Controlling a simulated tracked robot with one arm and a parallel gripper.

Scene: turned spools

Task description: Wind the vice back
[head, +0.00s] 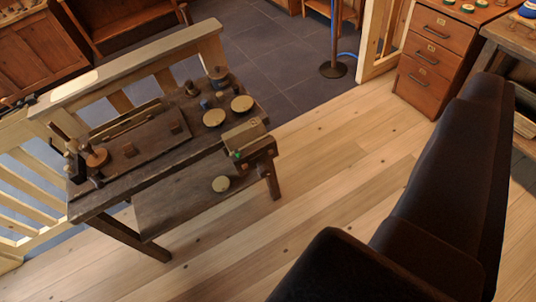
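A dark wooden workbench (170,195) stands left of centre, with a lower shelf. At its left end are small black metal parts with a crank-like shape (68,152), beside a round wooden piece (96,157). At its right end is a dark block (262,155) with small green and red bits, under a light box-like top. I cannot tell for sure which of these is the vice, nor whether its jaws are open. My gripper's fingertips do not show. A large dark jointed shape fills the lower right, perhaps part of my arm.
Drawers (435,55) stand at upper right, a thin post (333,45) at upper centre. Plank floor (300,215) right of the bench is clear.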

